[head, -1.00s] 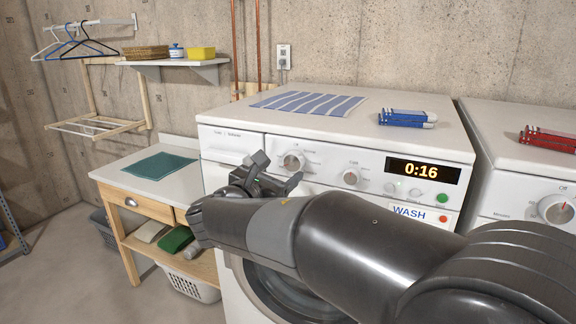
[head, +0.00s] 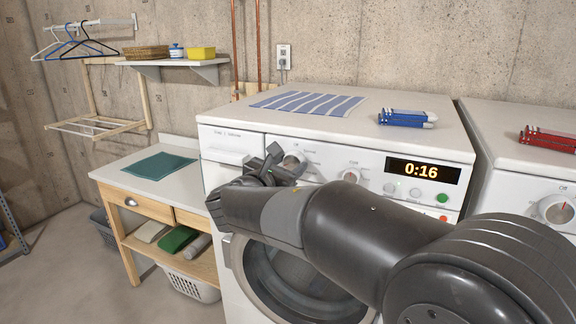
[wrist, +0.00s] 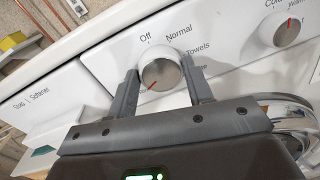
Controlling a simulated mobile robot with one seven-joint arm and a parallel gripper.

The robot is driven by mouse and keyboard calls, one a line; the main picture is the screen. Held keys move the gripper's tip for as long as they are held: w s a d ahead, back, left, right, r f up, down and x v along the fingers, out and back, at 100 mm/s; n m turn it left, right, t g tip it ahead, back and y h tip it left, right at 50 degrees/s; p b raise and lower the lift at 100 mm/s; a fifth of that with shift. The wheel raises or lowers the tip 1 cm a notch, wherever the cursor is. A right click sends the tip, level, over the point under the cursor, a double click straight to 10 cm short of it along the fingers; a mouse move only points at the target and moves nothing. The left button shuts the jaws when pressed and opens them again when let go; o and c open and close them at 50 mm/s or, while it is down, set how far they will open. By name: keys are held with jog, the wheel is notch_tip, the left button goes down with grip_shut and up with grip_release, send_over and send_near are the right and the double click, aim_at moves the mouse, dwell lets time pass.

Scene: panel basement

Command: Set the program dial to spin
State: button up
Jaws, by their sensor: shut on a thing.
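The program dial (wrist: 160,72) is a round silver-grey knob on the white washer's front panel (head: 330,166). Around it, the wrist view shows the labels Off, Normal, Towels and a partly hidden one ending in "se". A red mark on the dial points to the lower left in that view. No spin label is readable. My gripper (wrist: 162,88) has one finger on each side of the dial and is shut on it. In the head view, my gripper (head: 284,166) partly covers the dial (head: 293,158).
A second dial (head: 351,175), a 0:16 display (head: 424,171) and a green button (head: 442,198) sit to the right. A detergent drawer (head: 228,150) is at the left. A second machine (head: 525,180) stands at the right. My arm crosses the washer's front.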

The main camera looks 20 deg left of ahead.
jog(key=c, duration=0.4)
jog(key=shift+o, duration=0.2)
jog(key=shift+m, duration=2.5)
jog(key=o, duration=1)
jog(key=shift+s, duration=0.1)
jog(key=s, duration=1)
jog(key=shift+s+a+r, duration=0.2)
jog(key=shift+s+a, duration=0.1)
jog(key=shift+a, duration=0.05)
